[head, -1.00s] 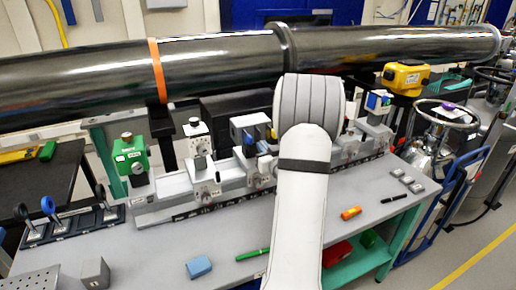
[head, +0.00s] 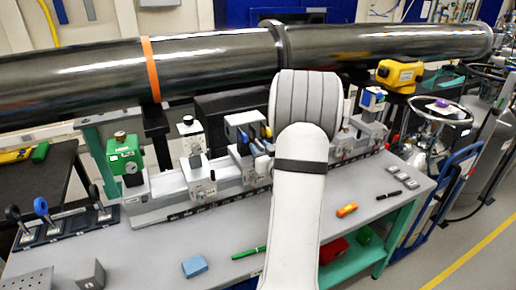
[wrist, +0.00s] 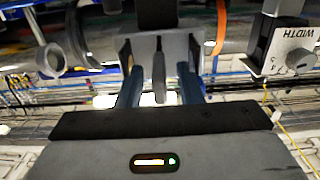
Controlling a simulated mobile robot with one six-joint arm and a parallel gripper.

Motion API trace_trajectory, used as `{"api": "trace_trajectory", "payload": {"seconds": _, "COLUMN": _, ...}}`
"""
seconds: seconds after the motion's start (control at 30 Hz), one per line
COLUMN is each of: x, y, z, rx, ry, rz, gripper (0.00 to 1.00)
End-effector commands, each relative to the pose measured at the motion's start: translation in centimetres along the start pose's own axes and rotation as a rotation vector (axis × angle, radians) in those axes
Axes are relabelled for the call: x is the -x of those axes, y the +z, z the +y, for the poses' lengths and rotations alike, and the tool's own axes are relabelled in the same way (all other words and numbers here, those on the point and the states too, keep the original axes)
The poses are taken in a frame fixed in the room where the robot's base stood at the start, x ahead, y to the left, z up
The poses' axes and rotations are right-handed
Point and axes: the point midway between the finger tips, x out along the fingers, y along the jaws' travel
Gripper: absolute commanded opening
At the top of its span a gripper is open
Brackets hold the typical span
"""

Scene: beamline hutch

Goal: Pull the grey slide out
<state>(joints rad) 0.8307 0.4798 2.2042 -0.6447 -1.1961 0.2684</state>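In the wrist view a narrow grey upright tab (wrist: 159,78) stands in front of a grey housing with side walls (wrist: 194,52). It appears to be the grey slide's handle, but I cannot be sure. My gripper (wrist: 158,86) is open, with one dark finger on each side of the tab. Gaps show between the tab and both fingers, so the gripper is not closed on it. In the head view my arm hides the gripper and the tab. The long grey rail (head: 160,209) with several mounted units runs along the back of the bench.
A large dark pipe (head: 215,62) runs across above the rail. A box marked WIDTH (wrist: 290,45) is right of my gripper in the wrist view. A green unit (head: 125,154) stands at left. A blue block (head: 194,266) and orange piece (head: 347,210) lie on the bench (head: 225,225).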

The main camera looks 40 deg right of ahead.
Motion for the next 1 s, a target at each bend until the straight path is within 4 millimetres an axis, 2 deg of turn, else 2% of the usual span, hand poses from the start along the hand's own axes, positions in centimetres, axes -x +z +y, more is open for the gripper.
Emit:
{"api": "trace_trajectory", "payload": {"seconds": 0.2, "x": 3.8, "y": 0.3, "z": 0.1, "rx": 0.000, "ry": 0.003, "rz": -0.001, "gripper": 0.33}}
{"api": "trace_trajectory", "payload": {"seconds": 0.4, "x": 6.3, "y": 0.2, "z": 0.0, "rx": -0.001, "ry": 0.002, "rz": -0.002, "gripper": 0.33}}
{"api": "trace_trajectory", "payload": {"seconds": 1.0, "x": 6.8, "y": 0.1, "z": -0.1, "rx": -0.001, "ry": 0.000, "rz": -0.002, "gripper": 0.33}}
